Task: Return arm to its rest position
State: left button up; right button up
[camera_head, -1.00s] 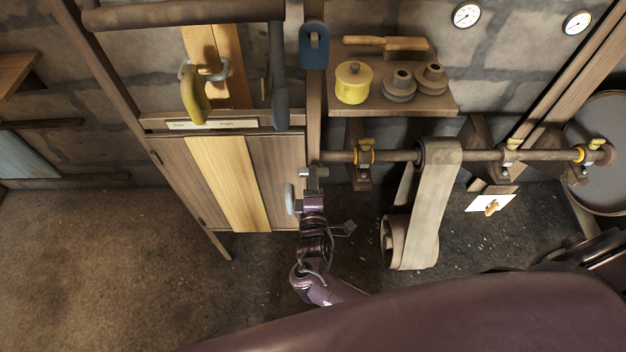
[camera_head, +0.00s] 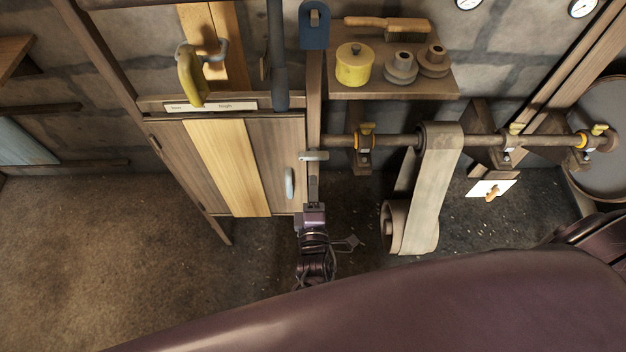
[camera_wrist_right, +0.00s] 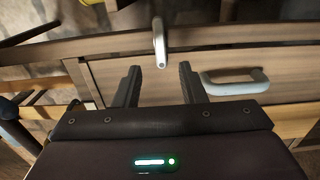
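My right gripper (camera_head: 313,186) hangs over the floor just in front of the wooden cabinet (camera_head: 278,150), near its right edge. In the right wrist view its two dark fingers (camera_wrist_right: 158,70) stand apart with nothing between them. A short grey metal lever (camera_head: 314,156) lies ahead of the fingertips, apart from them; it also shows in the wrist view (camera_wrist_right: 159,42). The pale cabinet door handle (camera_head: 289,183) is beside the gripper, and in the wrist view (camera_wrist_right: 235,82) it is right of the fingers. My left gripper is out of view.
A wide belt (camera_head: 433,185) hangs from a horizontal shaft (camera_head: 480,141) to the right of the arm. A shelf (camera_head: 400,85) holds a yellow pot (camera_head: 354,65), two dark stepped pulleys and a brush. Open floor (camera_head: 100,245) lies to the left.

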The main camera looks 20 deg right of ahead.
dwell(0.5)
jog(key=s+d+f+m+g+y, duration=0.1)
jog(key=s+d+f+m+g, duration=0.15)
jog(key=f, duration=0.55)
jog(key=s+d+f+m+g+y, duration=0.1)
jog(key=s+d+f+g, duration=0.1)
jog(key=s+f, duration=0.35)
jog(key=s+d+f+m+g+y, duration=0.1)
jog(key=s+d+f+g, duration=0.15)
jog(key=f, duration=0.65)
jog(key=s+d+f+m+g, duration=0.1)
jog(key=s+f+m+g, duration=0.1)
jog(key=s, duration=0.5)
jog(key=s+d+f+m+g+y, duration=0.1)
jog(key=s+f+m+g, duration=0.2)
jog(key=s+f, duration=0.4)
jog(key=s+d+f+m+g+y, duration=0.1)
jog(key=s+d+f+m+g, duration=0.1)
jog(key=s, duration=0.7)
notch_tip(320, 180, down, 2)
jog(key=shift+s+f+m+g, duration=0.25)
jog(key=shift+m+g, duration=0.2)
jog(key=shift+g, duration=0.75)
